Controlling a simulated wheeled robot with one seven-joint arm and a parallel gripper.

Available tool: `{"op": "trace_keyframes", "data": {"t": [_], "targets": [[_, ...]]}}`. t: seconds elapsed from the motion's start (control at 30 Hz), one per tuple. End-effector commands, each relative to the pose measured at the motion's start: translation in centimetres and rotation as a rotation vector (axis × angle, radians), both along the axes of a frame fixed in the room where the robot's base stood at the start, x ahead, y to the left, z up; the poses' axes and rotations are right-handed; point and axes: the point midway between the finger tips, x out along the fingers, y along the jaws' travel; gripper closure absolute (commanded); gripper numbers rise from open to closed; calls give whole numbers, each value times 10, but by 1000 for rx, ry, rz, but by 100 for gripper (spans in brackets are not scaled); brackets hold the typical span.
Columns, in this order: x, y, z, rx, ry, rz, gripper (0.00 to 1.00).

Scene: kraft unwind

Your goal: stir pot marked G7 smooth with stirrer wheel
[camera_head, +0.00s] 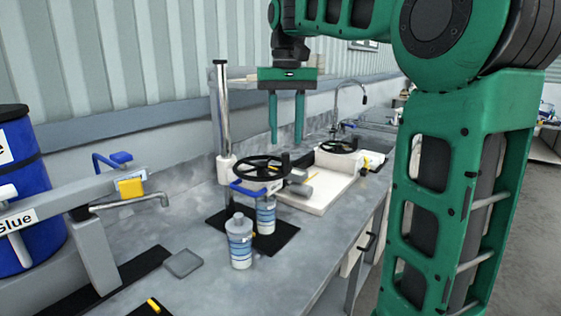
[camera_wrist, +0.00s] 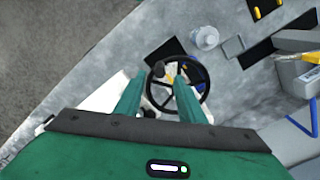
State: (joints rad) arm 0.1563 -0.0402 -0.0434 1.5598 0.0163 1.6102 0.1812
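The stirrer has a black spoked handwheel (camera_head: 262,168) mounted beside a shiny upright post (camera_head: 221,115). A pot with a blue-striped label (camera_head: 266,215) stands under this wheel on a black mat. A second similar pot (camera_head: 240,242) with a grey cap stands in front of it. No G7 mark is readable on either pot. My gripper (camera_head: 286,140) hangs above and to the right of the wheel, fingers down, apart and empty. In the wrist view the wheel (camera_wrist: 202,76) shows between and beyond the fingertips (camera_wrist: 157,76), not touched as far as I can tell.
A second black wheel (camera_head: 340,146) sits over a white slab (camera_head: 315,190) farther back. A glue tap (camera_head: 130,202) and blue drum (camera_head: 20,185) stand at left. A grey square pad (camera_head: 183,264) lies on the bench. The bench front (camera_head: 290,285) is clear.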

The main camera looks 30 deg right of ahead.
Motion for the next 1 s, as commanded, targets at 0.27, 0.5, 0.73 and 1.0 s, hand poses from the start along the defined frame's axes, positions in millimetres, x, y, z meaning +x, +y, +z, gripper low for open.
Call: {"op": "trace_keyframes", "data": {"t": [0.27,0.5,0.73,1.0], "targets": [[-1,1,-49,1,2,1,64],[0,0,-70,0,0,1,64],[0,1,-73,0,0,1,64],[0,1,-73,0,0,1,100]]}}
